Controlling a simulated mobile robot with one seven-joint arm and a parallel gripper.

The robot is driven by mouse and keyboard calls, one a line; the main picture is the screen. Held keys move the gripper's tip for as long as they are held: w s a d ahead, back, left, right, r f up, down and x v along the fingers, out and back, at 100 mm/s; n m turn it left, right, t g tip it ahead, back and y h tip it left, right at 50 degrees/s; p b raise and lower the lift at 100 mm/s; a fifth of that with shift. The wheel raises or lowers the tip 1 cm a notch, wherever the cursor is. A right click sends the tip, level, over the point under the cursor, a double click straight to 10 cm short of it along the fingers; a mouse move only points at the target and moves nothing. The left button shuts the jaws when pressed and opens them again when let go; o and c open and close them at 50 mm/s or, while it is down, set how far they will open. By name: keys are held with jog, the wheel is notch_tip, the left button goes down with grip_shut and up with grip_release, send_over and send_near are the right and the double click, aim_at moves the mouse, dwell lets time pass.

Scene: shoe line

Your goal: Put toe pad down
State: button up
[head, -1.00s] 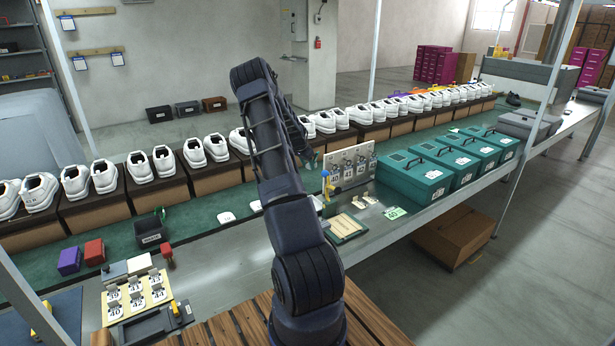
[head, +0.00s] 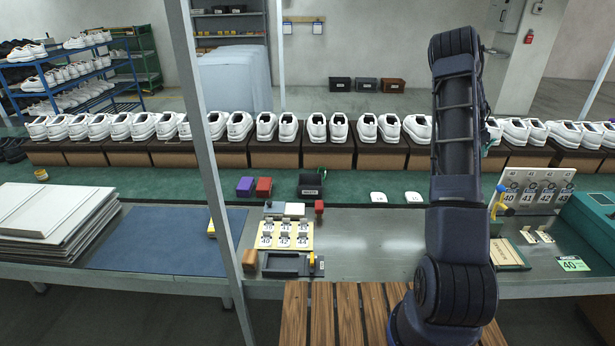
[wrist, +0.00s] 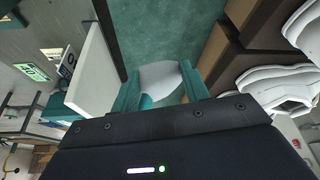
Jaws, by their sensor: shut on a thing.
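In the wrist view, my gripper (wrist: 162,92) has teal fingers shut on a pale grey-white toe pad (wrist: 160,76), with green surface beyond it. In the head view my arm hides most of the gripper and the pad. Two white pads with dark marks lie apart on the green strip, a left one (head: 378,197) and a right one (head: 413,197), left of my arm. The upright number board (head: 533,190) stands right of my arm, and its pale panel (wrist: 95,70) is close left of the gripper in the wrist view.
White shoes (head: 338,127) stand in a row on brown boxes (head: 328,155) along the back. A yellow number card holder (head: 285,234), a small black bin (head: 311,185), and purple and red blocks (head: 264,187) lie to the left. A teal case (head: 590,225) is at the right edge.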

jog(key=w+a+n, duration=0.1)
jog(key=w+a, duration=0.2)
jog(key=a, duration=0.4)
jog(key=w+a+n+t, duration=0.1)
jog(key=w+a+n, duration=0.1)
jog(key=w+a, duration=0.35)
jog(key=w+a+n, duration=0.1)
jog(key=a, duration=0.7)
jog(key=n+t+y, duration=0.2)
jog(key=n+y, duration=0.2)
jog(key=n, duration=0.6)
send_over(296, 179)
jog(key=s, duration=0.1)
notch_tip(296, 179, down, 20)
jog(key=shift+d+r, duration=0.1)
jog(key=o, duration=1)
